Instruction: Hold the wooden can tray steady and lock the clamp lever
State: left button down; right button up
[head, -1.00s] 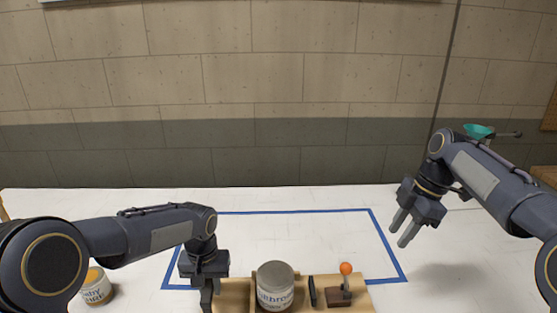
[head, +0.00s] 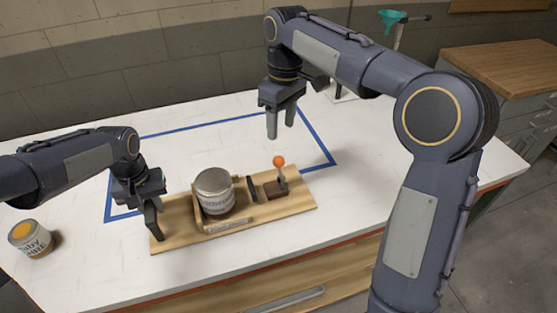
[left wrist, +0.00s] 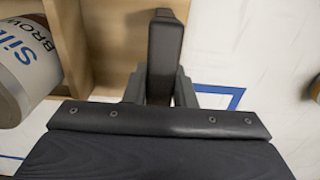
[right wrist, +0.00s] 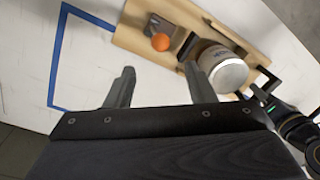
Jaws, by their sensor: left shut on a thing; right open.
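The wooden can tray (head: 180,239) lies on the white table, with a label-wrapped can (head: 214,192) standing in its walled pocket. The clamp lever (head: 279,162) has an orange ball knob and stands roughly upright on a brown block, right of a black pad (head: 252,189). My right gripper (head: 281,132) is open and empty, above and behind the lever. The knob (right wrist: 161,42) shows beyond its fingertips (right wrist: 157,70) in the right wrist view.
Blue tape (head: 320,150) outlines a rectangle on the table (head: 340,205). Another can (head: 31,238) with an orange-yellow top stands at the left.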

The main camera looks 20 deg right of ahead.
aim_at(279, 157)
jog(key=f, duration=1.2)
jog(key=shift+s+a, duration=0.3)
jog(key=shift+a, duration=0.1)
jog(key=shift+r, duration=0.1)
grip_shut()
